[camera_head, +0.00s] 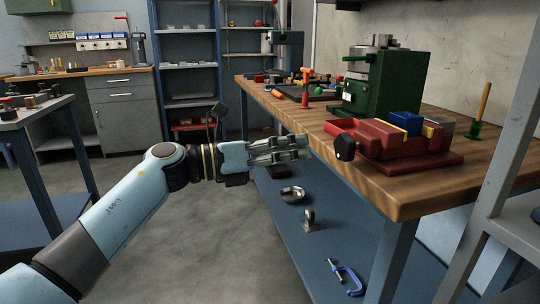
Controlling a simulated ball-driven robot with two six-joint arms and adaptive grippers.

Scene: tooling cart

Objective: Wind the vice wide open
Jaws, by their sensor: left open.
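The red vice (390,148) sits on the wooden bench top near its front edge. A black knob (344,146) sticks out of its left end, past the bench edge. A blue block (405,121) and some yellow parts show at the top of the vice; whether they are clamped I cannot tell. My left gripper (308,147) reaches in from the left, open and empty, with its fingers pointing right at the knob. A small gap shows between the fingertips and the knob. My right gripper is not in view.
A green machine (384,82) stands behind the vice, with an orange-handled tool (305,88) to its left. A lower blue shelf (325,236) holds metal rings and a blue clamp (345,278). A grey frame (490,190) stands at the right. The floor at left is clear.

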